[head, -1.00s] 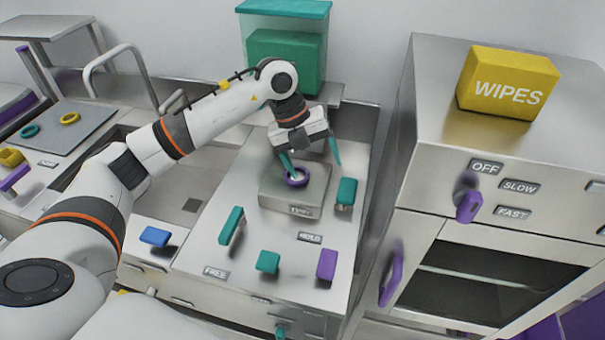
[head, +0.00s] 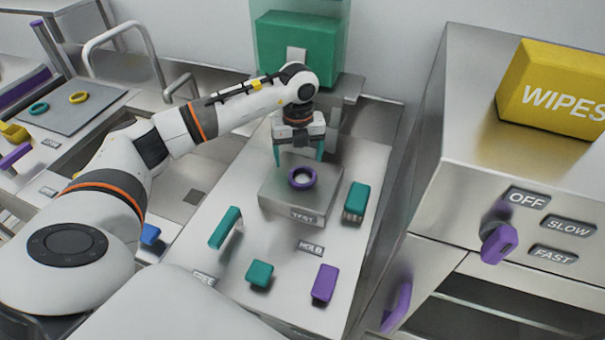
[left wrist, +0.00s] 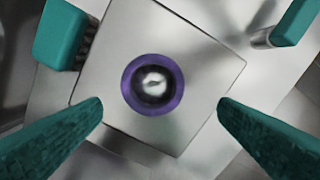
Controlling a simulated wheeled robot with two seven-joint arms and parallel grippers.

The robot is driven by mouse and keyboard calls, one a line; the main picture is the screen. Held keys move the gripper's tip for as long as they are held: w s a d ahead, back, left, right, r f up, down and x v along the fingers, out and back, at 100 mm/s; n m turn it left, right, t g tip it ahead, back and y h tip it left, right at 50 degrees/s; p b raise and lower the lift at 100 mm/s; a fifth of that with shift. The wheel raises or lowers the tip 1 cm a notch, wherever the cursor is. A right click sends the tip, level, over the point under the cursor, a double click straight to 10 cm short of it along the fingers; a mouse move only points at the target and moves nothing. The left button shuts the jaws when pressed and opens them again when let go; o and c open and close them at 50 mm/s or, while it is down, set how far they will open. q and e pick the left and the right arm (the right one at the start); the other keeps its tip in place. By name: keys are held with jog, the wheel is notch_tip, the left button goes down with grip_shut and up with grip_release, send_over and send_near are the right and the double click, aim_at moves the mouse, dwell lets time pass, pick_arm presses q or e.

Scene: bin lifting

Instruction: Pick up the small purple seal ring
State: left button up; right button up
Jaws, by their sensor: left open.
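The small purple seal ring (head: 302,177) lies flat on top of the raised metal TEST block (head: 277,199). In the left wrist view the ring (left wrist: 153,84) shows whole, with a shiny centre inside it. My left gripper (head: 299,156) is open and empty, with teal fingers pointing down just behind the ring in the head view. In the left wrist view its fingertips (left wrist: 160,104) stand wide apart on either side, a little below the ring's centre. They do not touch the ring. My right gripper is not in view.
A teal block (head: 356,200) stands close right of the TEST block, and a teal handle (head: 225,228) to its left. A teal block (head: 260,274) and a purple block (head: 325,283) are in front. A tall metal cabinet (head: 470,130) bounds the right side.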

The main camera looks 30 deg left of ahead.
aim_at(302, 174)
pick_arm(q)
jog(key=f, duration=0.1)
jog(key=f+p, duration=0.1)
jog(key=f, duration=0.1)
jog(key=f+p, duration=0.1)
jog(key=shift+w+d+f, duration=0.2)
jog(key=shift+w+d, duration=0.05)
jog(key=shift+d, duration=0.05)
jog(key=shift+f, duration=0.35)
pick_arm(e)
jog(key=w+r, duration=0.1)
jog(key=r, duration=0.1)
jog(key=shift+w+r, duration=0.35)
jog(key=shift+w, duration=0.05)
pick_arm(q)
jog(key=shift+c, duration=0.5)
jog(key=c, duration=1)
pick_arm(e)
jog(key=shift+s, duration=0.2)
pick_arm(q)
jog(key=shift+o, duration=0.2)
jog(key=shift+r, duration=0.1)
